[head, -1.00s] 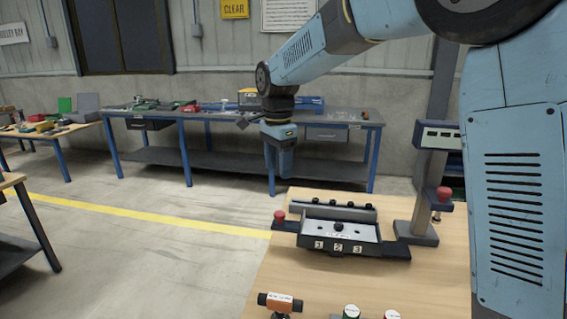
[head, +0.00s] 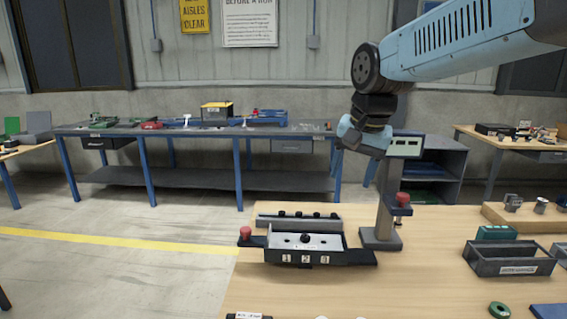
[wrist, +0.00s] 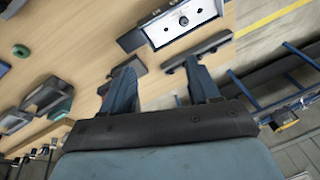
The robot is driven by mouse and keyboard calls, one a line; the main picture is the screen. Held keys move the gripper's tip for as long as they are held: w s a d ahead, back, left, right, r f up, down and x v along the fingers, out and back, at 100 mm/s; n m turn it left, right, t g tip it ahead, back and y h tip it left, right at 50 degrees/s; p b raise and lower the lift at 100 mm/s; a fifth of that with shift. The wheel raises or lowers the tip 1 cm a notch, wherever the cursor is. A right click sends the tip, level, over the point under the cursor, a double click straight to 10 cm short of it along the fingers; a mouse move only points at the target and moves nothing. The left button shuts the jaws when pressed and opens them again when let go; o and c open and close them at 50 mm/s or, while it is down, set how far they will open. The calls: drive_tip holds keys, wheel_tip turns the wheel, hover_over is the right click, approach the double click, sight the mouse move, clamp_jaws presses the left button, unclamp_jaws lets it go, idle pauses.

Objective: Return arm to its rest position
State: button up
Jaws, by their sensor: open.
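My blue arm reaches in from the upper right in the head view, raised above the wooden bench (head: 240,290). My gripper (head: 362,140) hangs at its end, above and in front of the grey post with a display (head: 382,205). In the wrist view my gripper (wrist: 165,88) shows two blue fingers spread apart with nothing between them. The numbered tray fixture (head: 305,256) stands on the bench below and to the left, apart from my gripper.
A grey bin (head: 485,262) and a green ring (head: 499,310) are on the bench at right. Red knobs (head: 245,233) stand by the fixture. A blue-legged workbench (head: 150,180) is along the back wall. The floor at left (head: 100,270) is clear.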

drive_tip(key=s+d+f+n+t+h, duration=0.1)
drive_tip(key=s+d+f+n+t, duration=0.1)
drive_tip(key=s+d, duration=0.7)
drive_tip(key=shift+s+d+f+n+t, duration=0.3)
drive_tip(key=shift+s+f+n, duration=0.65)
drive_tip(key=shift+s, duration=1)
drive_tip(key=shift+r, duration=0.15)
